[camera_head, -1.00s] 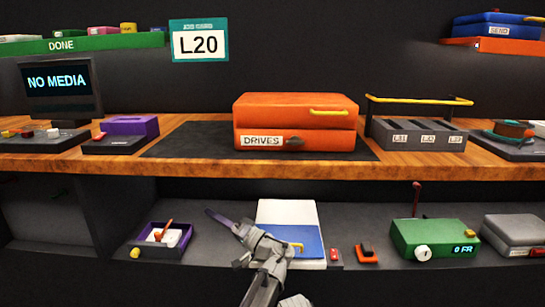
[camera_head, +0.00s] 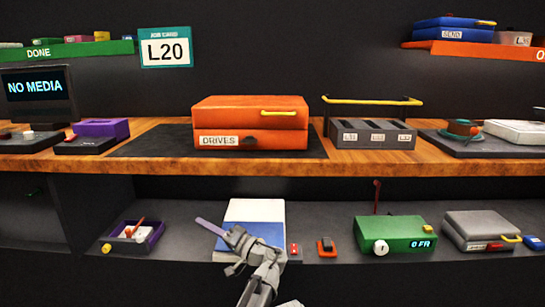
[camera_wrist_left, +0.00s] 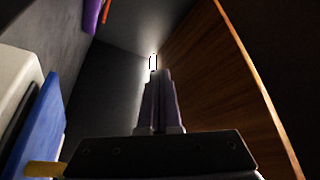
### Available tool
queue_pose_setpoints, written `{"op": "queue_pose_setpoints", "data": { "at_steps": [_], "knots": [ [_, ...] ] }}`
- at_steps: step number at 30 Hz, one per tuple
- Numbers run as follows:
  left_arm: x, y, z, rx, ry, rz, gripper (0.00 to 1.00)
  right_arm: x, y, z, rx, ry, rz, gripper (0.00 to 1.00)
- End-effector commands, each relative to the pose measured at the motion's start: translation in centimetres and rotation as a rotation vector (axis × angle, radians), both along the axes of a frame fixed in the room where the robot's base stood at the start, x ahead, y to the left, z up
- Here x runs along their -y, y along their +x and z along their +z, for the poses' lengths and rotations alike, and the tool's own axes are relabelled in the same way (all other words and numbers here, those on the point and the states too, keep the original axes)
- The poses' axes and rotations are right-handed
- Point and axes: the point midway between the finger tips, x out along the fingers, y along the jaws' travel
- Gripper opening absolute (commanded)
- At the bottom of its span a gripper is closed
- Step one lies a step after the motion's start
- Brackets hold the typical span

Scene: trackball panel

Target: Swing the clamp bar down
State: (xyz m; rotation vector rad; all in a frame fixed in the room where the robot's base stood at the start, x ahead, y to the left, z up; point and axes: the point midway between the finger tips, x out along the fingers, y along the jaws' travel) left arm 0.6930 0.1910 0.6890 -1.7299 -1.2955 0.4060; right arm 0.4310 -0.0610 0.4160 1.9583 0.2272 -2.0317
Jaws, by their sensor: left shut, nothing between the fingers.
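The clamp bar, a dark frame with a yellow grip (camera_head: 372,101), stands raised above a grey three-slot rack (camera_head: 372,142) on the wooden counter, right of the orange DRIVES case. In the head view my left gripper (camera_head: 212,227) is low in front of the lower shelf, well below and left of the bar, touching neither bar nor rack. Its purple-grey fingers are shut and empty, and in the left wrist view the closed fingers (camera_wrist_left: 155,100) point ahead. The bar and rack cannot be made out in the wrist view. My right gripper is not in view.
The orange DRIVES case (camera_head: 250,125) sits on a dark mat left of the rack. The wooden counter edge (camera_head: 300,165) lies between my gripper and the rack. A blue and white case (camera_head: 255,212) stands beside my gripper. A green box (camera_head: 395,233) stands right on the lower shelf.

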Motion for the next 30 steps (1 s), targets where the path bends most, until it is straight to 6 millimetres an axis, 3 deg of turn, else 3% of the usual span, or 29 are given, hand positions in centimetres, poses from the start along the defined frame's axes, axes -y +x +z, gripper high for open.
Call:
{"op": "queue_pose_setpoints", "data": {
  "at_steps": [8,14,20,23,27,30],
  "knots": [
    [-2.5,-1.3,-3.0,-0.081,-0.114,0.036,0.00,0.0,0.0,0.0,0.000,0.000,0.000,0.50],
    [-4.9,-3.1,-6.7,-0.180,-0.260,0.070,0.00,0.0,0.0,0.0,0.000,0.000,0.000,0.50],
    [-7.1,-6.3,-12.3,-0.326,-0.483,0.103,0.00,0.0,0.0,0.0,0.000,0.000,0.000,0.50],
    [-7.7,-8.9,-16.3,-0.430,-0.657,0.110,0.00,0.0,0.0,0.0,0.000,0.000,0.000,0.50],
    [-6.7,-12.8,-21.6,-0.577,-0.931,0.083,0.00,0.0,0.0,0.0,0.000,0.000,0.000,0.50],
    [-5.1,-15.0,-24.1,-0.656,-1.098,0.044,0.00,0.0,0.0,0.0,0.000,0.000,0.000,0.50]
  ]
}}
